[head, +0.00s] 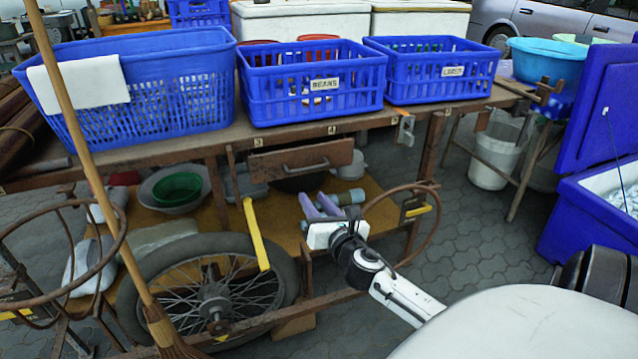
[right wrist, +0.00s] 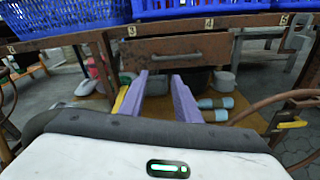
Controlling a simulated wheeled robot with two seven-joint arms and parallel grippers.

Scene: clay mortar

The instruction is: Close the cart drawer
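The cart drawer (head: 272,163) has a brown, worn wooden front with a grey metal bar handle (head: 318,164). It sits below the cart's top edge; how far it stands out is hard to tell. The drawer front (right wrist: 158,50) and its handle (right wrist: 178,57) also show in the right wrist view, ahead of the fingers. My right gripper (head: 318,203) is in front of and below the drawer, apart from it. Its two lilac fingers are spread with nothing between them, as the right wrist view (right wrist: 160,77) shows. My left gripper is not in view.
Blue baskets (head: 314,95) stand on the cart top (head: 200,146). A spoked wheel (head: 215,300), a yellow lever (head: 255,233) and a curved rusty hoop (head: 437,230) flank the space before the drawer. A broom (head: 105,180) leans at left. Bowls and cans lie on the lower shelf.

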